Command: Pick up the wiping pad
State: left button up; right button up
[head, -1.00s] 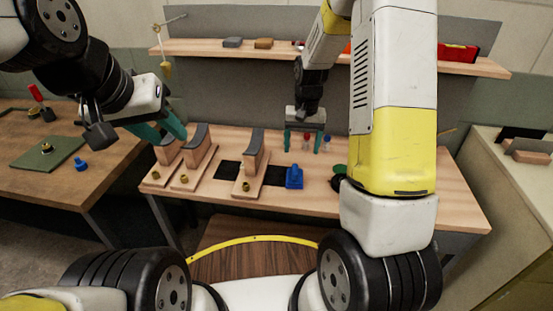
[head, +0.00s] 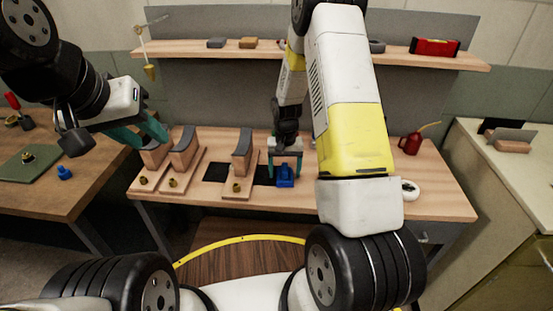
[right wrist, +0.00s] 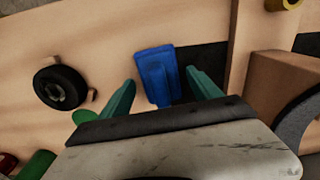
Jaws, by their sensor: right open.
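A blue block-like piece (head: 285,180), which may be the wiping pad, lies on the wooden bench near its front edge. It also shows in the right wrist view (right wrist: 155,68), beside a dark patch. My right gripper (head: 285,170) is just above and behind it, open, with its teal fingers (right wrist: 160,80) on either side of the piece's near part. I cannot tell whether they touch it. My left gripper (head: 153,140) is open by the leftmost wooden stand and looks empty.
Wooden stands with curved dark tops (head: 184,148) occupy the bench's left half. A red oil can (head: 411,144) stands at the bench's right. A shelf (head: 330,57) runs behind.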

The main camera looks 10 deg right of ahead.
aim_at(285, 168)
jog(key=c, duration=1.3)
jog(key=shift+r, duration=0.1)
jog(key=shift+r, duration=0.8)
jog(key=shift+s+r, duration=0.2)
jog(key=shift+r, duration=0.85)
jog(key=s, duration=1)
jog(key=s+r, duration=0.1)
jog(key=s, duration=0.4)
jog(key=shift+s+r, duration=0.1)
jog(key=shift+s, duration=0.2)
